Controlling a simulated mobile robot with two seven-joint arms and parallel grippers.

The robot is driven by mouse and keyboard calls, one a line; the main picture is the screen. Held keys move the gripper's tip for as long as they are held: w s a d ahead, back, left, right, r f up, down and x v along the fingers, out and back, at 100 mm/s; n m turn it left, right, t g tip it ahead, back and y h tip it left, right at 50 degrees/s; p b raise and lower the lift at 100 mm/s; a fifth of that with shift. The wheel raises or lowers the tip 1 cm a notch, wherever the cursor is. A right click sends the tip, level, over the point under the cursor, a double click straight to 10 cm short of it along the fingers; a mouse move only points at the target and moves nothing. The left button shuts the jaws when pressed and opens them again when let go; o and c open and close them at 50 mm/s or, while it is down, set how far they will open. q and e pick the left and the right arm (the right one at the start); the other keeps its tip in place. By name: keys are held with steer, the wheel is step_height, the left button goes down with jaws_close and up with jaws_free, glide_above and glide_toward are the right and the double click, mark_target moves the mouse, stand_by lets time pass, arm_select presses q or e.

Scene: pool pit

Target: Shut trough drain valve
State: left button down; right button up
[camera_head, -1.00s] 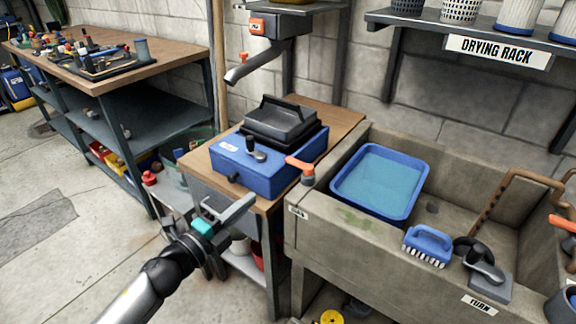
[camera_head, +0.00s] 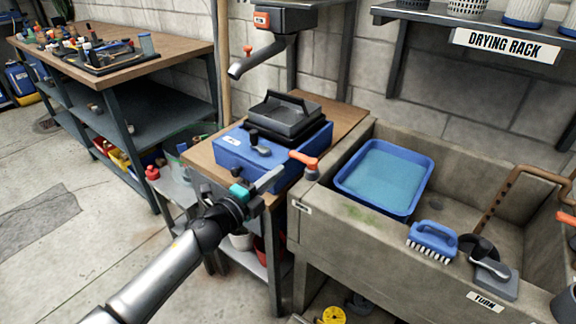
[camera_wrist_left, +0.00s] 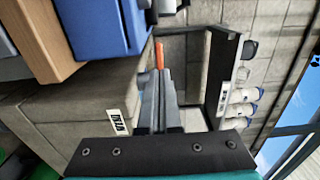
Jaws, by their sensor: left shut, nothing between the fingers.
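The stone trough (camera_head: 345,235) stands at the right, with a small label on its left front corner. An orange-handled lever (camera_head: 304,160) sits at the trough's left rim, beside the blue box. A yellow round knob (camera_head: 332,315) shows low under the trough; which of these is the drain valve I cannot tell. My left gripper (camera_head: 268,181) is shut and empty, in front of the blue box and short of the orange lever. In the left wrist view, an orange handle (camera_wrist_left: 159,55) shows just past the shut fingertips (camera_wrist_left: 163,78), seemingly apart from them. My right gripper is not in view.
A blue tray (camera_head: 385,178) of water lies in the trough. A blue brush (camera_head: 432,240) and a grey tool (camera_head: 495,272) rest on its front rim. The blue box (camera_head: 240,160) stands on a wooden bench. A tap (camera_head: 250,62) hangs above.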

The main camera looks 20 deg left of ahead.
mark_target(295, 158)
arm_select(q)
steer(key=shift+b+x, duration=0.5)
steer(key=shift+x, duration=2.05)
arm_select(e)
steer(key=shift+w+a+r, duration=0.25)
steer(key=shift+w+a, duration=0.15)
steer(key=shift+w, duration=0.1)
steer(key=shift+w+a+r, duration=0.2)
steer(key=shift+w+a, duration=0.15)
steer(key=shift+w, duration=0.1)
arm_select(q)
steer(key=shift+a, duration=0.1)
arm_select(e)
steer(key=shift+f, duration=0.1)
